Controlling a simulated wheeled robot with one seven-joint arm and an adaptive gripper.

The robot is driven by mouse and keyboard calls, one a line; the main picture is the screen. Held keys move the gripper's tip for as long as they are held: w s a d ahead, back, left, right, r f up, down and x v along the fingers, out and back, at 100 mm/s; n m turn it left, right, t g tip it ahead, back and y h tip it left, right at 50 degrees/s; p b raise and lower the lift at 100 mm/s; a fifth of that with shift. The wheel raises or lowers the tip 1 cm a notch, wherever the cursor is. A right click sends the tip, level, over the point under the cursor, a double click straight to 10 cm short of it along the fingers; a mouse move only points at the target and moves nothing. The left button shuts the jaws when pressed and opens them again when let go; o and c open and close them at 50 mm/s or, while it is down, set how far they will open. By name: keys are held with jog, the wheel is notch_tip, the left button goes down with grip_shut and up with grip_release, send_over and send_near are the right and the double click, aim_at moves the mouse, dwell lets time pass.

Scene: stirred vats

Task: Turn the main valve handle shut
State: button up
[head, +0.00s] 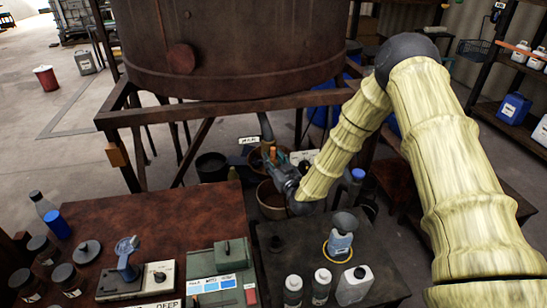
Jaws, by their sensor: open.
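The large rusty vat (230,50) stands on a frame at the top centre. A short outlet pipe (266,126) comes down from its underside, beside a white label (249,140) that seems to read "MAIN". A small orange piece (272,153), which looks like the main valve handle, shows just below the pipe. My gripper (276,163) is open, with its dark fingers at or right beside the orange piece. I cannot tell whether they touch it or straddle it. The gripper and wrist hide much of the valve.
Brown buckets (270,200) stand under the outlet. A reddish bench (120,225) with jars and a dark bench (275,290) with bottles and a flask (340,243) are in front. The frame's wooden beam (220,112) runs close above the gripper.

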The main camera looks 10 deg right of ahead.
jog(key=shift+w+a, duration=0.1)
jog(key=shift+w, duration=0.25)
grip_shut()
